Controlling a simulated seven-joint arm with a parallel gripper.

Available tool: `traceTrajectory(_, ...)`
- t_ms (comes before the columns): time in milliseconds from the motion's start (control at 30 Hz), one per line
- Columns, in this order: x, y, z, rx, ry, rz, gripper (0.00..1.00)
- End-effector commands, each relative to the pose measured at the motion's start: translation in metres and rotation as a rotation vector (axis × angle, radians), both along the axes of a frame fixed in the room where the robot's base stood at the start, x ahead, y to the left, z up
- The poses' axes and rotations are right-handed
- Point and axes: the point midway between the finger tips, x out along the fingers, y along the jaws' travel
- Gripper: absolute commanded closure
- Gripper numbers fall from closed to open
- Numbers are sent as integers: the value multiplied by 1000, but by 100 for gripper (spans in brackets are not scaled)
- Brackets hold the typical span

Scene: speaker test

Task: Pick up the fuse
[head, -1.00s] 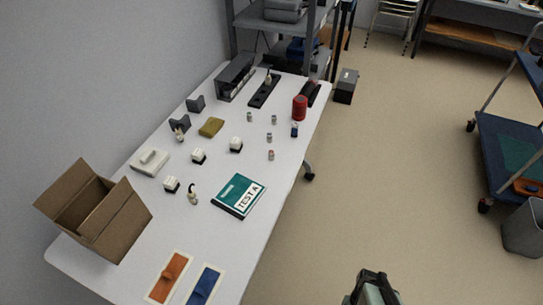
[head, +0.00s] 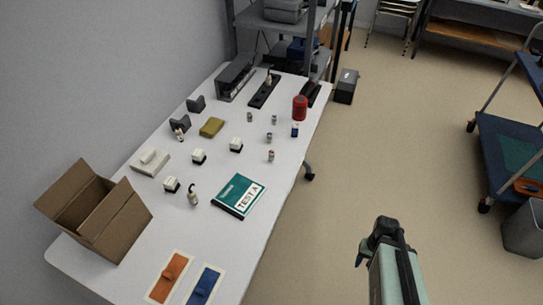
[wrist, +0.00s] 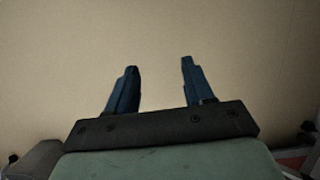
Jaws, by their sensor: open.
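Several small grey cylinders stand on the right half of the white table; one (head: 271,155) is nearest the right edge, others (head: 269,137) (head: 274,119) (head: 249,117) are farther back. They are too small to tell which, if any, is the fuse. My gripper (head: 388,230) is off the table's right side, over the floor, well apart from everything on the table. In the wrist view my gripper (wrist: 158,68) shows two dark fingers apart, with nothing between them and only bare floor beyond.
The white table (head: 140,255) holds an open cardboard box (head: 120,225), a teal TEST A booklet (head: 238,192), white blocks (head: 198,156), a red can (head: 300,107), and orange (head: 170,272) and blue (head: 204,285) pads. A shelf rack (head: 285,25) stands behind. Floor between table and blue cart (head: 510,150) is clear.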

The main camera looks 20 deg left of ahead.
Motion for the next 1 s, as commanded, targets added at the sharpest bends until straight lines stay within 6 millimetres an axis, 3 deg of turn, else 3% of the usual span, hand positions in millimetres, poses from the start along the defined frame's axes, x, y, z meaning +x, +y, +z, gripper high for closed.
traceTrajectory(267, 70, 15, 56, 12, -121, 83, 48)
traceTrajectory(567, 139, 66, 121, 40, -205, 320, 48)
traceTrajectory(767, 177, 130, 171, 71, -227, 590, 48)
traceTrajectory(1000, 201, 230, 235, 116, -223, 981, 48)
